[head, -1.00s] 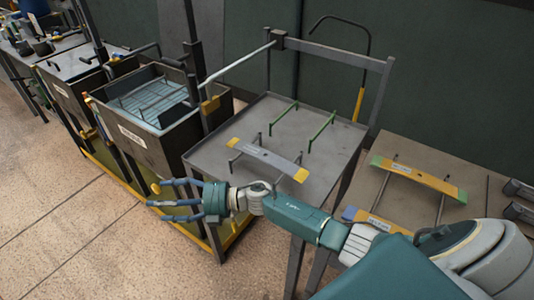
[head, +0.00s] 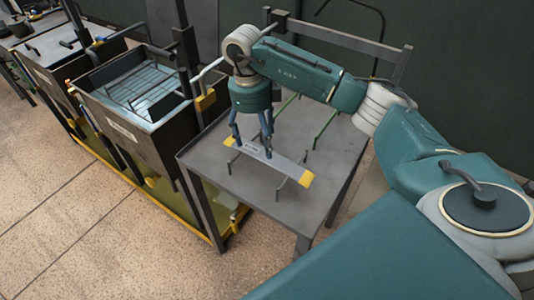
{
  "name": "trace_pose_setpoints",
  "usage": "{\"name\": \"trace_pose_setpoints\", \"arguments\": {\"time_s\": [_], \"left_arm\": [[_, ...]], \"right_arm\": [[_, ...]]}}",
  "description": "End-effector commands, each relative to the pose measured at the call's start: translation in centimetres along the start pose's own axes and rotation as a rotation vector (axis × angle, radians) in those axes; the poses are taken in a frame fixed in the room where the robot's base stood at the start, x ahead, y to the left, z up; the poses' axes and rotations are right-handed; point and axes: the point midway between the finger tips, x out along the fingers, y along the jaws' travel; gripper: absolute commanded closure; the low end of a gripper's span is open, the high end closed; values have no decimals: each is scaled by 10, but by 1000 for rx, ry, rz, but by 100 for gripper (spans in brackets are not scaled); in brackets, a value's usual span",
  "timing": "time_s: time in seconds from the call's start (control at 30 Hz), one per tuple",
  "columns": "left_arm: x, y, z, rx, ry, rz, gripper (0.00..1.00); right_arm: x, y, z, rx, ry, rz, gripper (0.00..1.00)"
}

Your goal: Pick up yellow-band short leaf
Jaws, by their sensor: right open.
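The yellow-band short leaf (head: 287,168) is a grey strip with yellow ends. It lies across the grey metal stand table and rests on upright pegs. My right gripper (head: 252,150) points down over the left half of the leaf, its fingers apart on either side of the strip. I cannot tell whether the fingers touch it. The fingers and hand hide a little of the leaf near its left end. My left gripper is not in view.
The stand table (head: 215,170) has green rails (head: 325,130) behind the leaf. A dark tank (head: 130,135) with a wire rack in blue-grey liquid stands to the left. A post with a yellow-ended bar (head: 205,100) rises between them. Tiled floor (head: 90,230) lies in front.

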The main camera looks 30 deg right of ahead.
Motion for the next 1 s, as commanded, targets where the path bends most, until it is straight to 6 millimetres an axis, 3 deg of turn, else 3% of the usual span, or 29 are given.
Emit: {"name": "trace_pose_setpoints", "arguments": {"time_s": [0.27,0.5,0.8,1.0], "left_arm": [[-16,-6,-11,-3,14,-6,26],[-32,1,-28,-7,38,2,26],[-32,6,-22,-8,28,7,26],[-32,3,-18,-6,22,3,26]], "right_arm": [[22,-2,-5,0,3,3,22],[57,-4,-7,-1,0,4,22],[65,-4,-6,-1,-3,2,22],[64,-4,-6,-1,-3,2,60]]}}
